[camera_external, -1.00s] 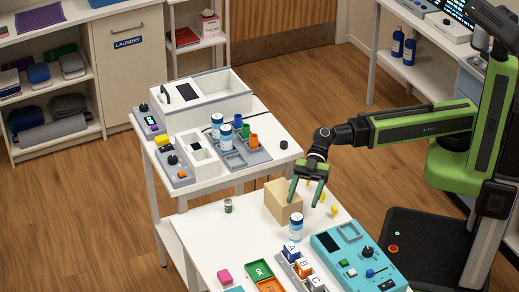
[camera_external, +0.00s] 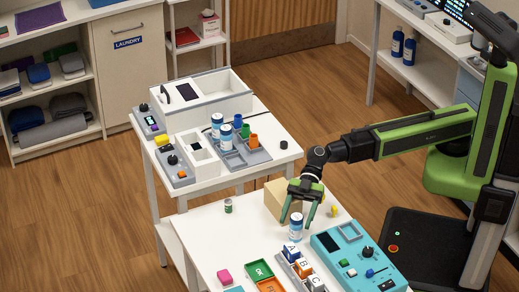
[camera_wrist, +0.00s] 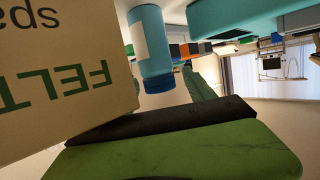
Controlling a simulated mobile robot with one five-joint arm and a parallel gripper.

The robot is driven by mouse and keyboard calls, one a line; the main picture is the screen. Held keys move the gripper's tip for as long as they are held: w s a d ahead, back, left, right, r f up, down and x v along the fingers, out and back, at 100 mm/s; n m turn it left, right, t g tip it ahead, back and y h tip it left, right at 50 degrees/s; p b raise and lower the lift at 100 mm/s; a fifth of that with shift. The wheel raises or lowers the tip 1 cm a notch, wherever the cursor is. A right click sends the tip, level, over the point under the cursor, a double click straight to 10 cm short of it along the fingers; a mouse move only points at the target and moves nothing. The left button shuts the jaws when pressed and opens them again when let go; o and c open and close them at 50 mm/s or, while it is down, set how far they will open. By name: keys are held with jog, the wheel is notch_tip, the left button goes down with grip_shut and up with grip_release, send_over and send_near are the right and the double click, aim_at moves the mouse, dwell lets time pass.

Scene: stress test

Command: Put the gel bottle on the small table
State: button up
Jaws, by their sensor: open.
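A bottle with a blue cap and white label (camera_external: 296,229), which looks like the gel bottle, stands upright on the front white table (camera_external: 205,232). My gripper (camera_external: 297,222) is open above and behind it, its fingertips near the bottle's cap, one on either side in this view. The wrist view shows the bottle (camera_wrist: 152,45) upside down, light blue with a white label, beyond the near finger; it looks apart from the fingers. The rear white table (camera_external: 270,125) carries similar bottles (camera_external: 217,124). I cannot tell which table is the small one.
A cardboard box (camera_external: 277,200) stands close behind the gripper and fills the left of the wrist view. A teal device (camera_external: 352,250) and lettered blocks (camera_external: 298,262) sit just in front of the bottle. A small green-capped jar (camera_external: 228,206) stands to the left.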

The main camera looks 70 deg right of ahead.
grip_shut()
dwell(0.3)
jog(key=shift+r, duration=0.1)
notch_tip(320, 180, up, 13)
jog(key=p, duration=1.3)
jog(key=shift+r+p, duration=0.2)
jog(key=shift+p, duration=0.1)
